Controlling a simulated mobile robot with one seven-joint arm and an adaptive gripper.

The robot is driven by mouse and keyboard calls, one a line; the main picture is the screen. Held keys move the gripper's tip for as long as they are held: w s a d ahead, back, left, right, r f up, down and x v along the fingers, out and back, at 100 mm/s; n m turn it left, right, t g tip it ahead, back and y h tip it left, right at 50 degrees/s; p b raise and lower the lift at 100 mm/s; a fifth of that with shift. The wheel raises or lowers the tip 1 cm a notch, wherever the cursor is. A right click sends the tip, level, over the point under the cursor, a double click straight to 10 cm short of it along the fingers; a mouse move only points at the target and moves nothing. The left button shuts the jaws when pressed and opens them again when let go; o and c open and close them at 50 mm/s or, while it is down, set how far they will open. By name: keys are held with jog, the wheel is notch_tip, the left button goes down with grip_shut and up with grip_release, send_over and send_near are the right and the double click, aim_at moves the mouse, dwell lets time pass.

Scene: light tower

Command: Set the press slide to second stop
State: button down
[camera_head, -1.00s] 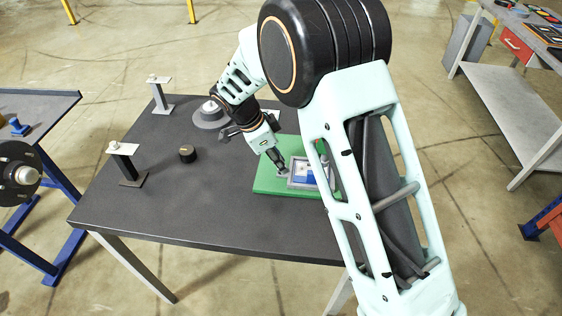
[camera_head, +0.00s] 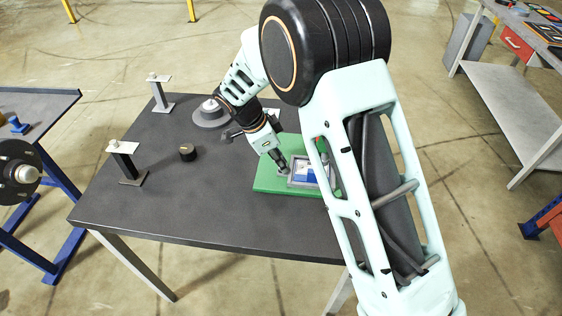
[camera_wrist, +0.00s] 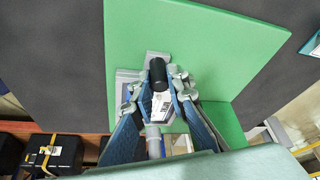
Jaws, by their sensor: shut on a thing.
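The press stands on a green base plate (camera_head: 268,180) near the right side of the dark table. Its grey frame (camera_head: 291,184) surrounds a blue part (camera_head: 304,176), and my arm hides the right side. My gripper (camera_head: 284,168) is at the left end of the frame. In the wrist view my gripper (camera_wrist: 163,88) is shut around a dark cylindrical knob (camera_wrist: 158,72), which looks like the slide's handle. A pale labelled piece (camera_wrist: 161,105) shows between the fingers. The stops cannot be made out.
A black knob (camera_head: 187,153), two posts with pale tops (camera_head: 124,148) (camera_head: 160,80) and a round grey piece (camera_head: 210,115) stand on the dark table (camera_head: 215,210) to the left. The table's front left area is clear. A grey bench (camera_head: 500,90) stands at far right.

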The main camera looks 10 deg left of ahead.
aim_at(304, 172)
jog(key=d+b, duration=0.1)
jog(key=d, duration=0.1)
jog(key=d+b, duration=0.2)
jog(key=d, duration=0.1)
jog(key=shift+w+d+f, duration=0.15)
jog(key=shift+w+d, duration=0.05)
jog(key=shift+d+b, duration=0.4)
jog(key=shift+d, duration=0.15)
jog(key=c, duration=2.2)
grip_release()
jog(key=shift+d, duration=0.1)
jog(key=shift+o, duration=0.2)
jog(key=shift+r, duration=0.2)
jog(key=shift+a+r, duration=0.3)
jog(key=shift+r, duration=0.05)
jog(key=v, duration=1.1)
